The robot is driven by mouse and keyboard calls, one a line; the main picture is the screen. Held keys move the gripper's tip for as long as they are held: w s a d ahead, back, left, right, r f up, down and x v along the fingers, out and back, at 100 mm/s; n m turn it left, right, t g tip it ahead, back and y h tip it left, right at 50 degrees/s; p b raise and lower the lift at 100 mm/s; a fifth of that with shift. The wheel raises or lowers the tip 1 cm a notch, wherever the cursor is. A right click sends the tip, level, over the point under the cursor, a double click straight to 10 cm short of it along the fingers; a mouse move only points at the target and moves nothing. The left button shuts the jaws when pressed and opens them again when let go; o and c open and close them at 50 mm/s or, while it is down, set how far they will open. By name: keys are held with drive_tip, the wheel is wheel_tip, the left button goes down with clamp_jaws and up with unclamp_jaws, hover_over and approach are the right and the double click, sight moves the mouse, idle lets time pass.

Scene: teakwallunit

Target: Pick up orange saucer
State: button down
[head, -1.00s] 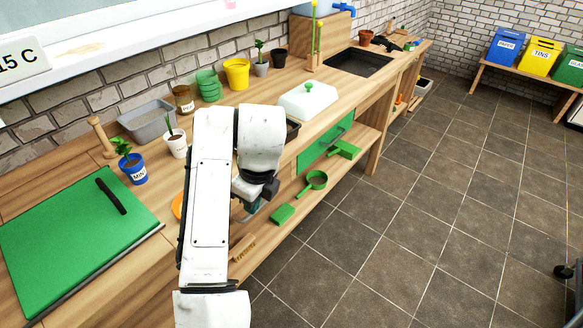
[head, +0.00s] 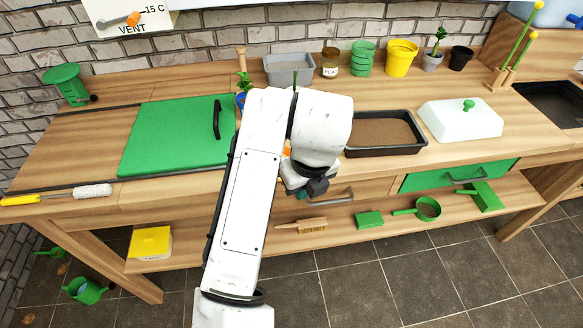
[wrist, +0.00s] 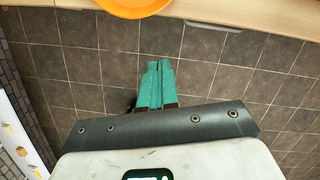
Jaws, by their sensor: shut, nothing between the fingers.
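The orange saucer (wrist: 133,6) shows at the top edge of the wrist view, lying on the wooden bench top near its front edge and cut off by the frame. In the head view only a sliver of the orange saucer (head: 287,151) shows, the rest hidden behind my arm. My gripper (wrist: 158,66) has its teal fingers together and empty. It is over the floor in front of the bench, apart from the saucer. In the head view my gripper is mostly hidden behind my wrist.
The wooden bench (head: 190,190) has a green board (head: 175,140) at left, a black tray of soil (head: 385,133) and a white lid (head: 460,120) at right. Pots stand along the back. A lower shelf (head: 355,232) holds tools. Floor in front is clear.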

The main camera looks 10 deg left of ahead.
drive_tip(key=w+a+f, duration=0.1)
drive_tip(key=w+a, duration=0.2)
drive_tip(key=w, duration=0.2)
drive_tip(key=shift+a+f+p, duration=0.25)
drive_tip(key=shift+f+p, duration=0.1)
drive_tip(key=shift+p, duration=0.05)
drive_tip(key=shift+w, duration=0.1)
drive_tip(key=s, duration=0.1)
drive_tip(key=s+d+r+p, duration=0.1)
drive_tip(key=s+d+p, duration=0.1)
drive_tip(key=shift+r, duration=0.25)
idle(0.4)
